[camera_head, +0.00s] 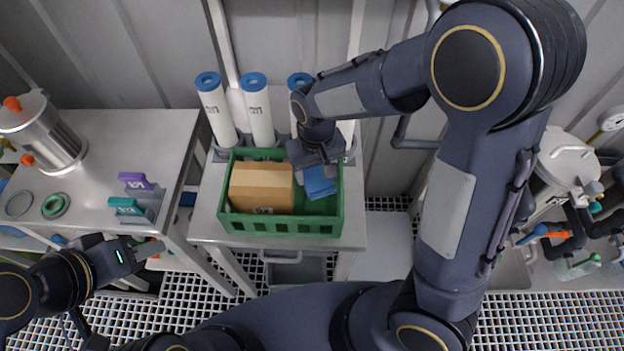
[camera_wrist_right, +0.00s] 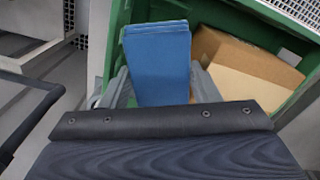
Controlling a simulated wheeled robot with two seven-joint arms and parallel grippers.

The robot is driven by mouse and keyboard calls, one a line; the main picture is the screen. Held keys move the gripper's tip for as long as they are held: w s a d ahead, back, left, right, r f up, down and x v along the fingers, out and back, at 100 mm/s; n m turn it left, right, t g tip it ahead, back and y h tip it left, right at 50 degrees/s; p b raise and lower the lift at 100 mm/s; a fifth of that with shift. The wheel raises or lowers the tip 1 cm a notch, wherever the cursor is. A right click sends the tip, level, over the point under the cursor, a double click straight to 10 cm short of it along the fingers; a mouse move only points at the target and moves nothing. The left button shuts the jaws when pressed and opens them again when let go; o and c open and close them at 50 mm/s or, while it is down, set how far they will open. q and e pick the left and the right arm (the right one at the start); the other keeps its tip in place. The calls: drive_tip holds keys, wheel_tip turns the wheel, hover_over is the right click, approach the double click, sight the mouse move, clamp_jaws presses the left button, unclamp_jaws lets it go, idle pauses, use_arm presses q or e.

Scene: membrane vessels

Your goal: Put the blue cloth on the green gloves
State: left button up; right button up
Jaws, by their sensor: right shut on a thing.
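The blue cloth (camera_head: 319,183) is a folded, flat rectangle at the right side of the green crate (camera_head: 282,226). My right gripper (camera_head: 316,167) reaches down into the crate and is shut on the cloth. In the right wrist view the cloth (camera_wrist_right: 158,62) stands out between the two grey fingers of the gripper (camera_wrist_right: 163,88). I cannot make out any green gloves in either view; the cloth, box and gripper hide much of the crate's floor. My left gripper (camera_head: 150,250) is low at the left, beside the left table and away from the crate; its finger opening is unclear.
A brown cardboard box (camera_head: 261,187) fills the crate's left part. Blue-capped white cylinders (camera_head: 258,112) stand behind the crate. The left table (camera_head: 118,150) holds a metal vessel (camera_head: 45,135), rings, and purple and teal blocks (camera_head: 126,206). Pipes and valves stand at right.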

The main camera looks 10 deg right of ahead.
wheel_tip(320, 180, down, 8)
drive_tip(key=shift+f, duration=0.15)
drive_tip(key=shift+f, duration=0.1)
drive_tip(key=o, duration=0.5)
drive_tip(key=shift+o, duration=0.8)
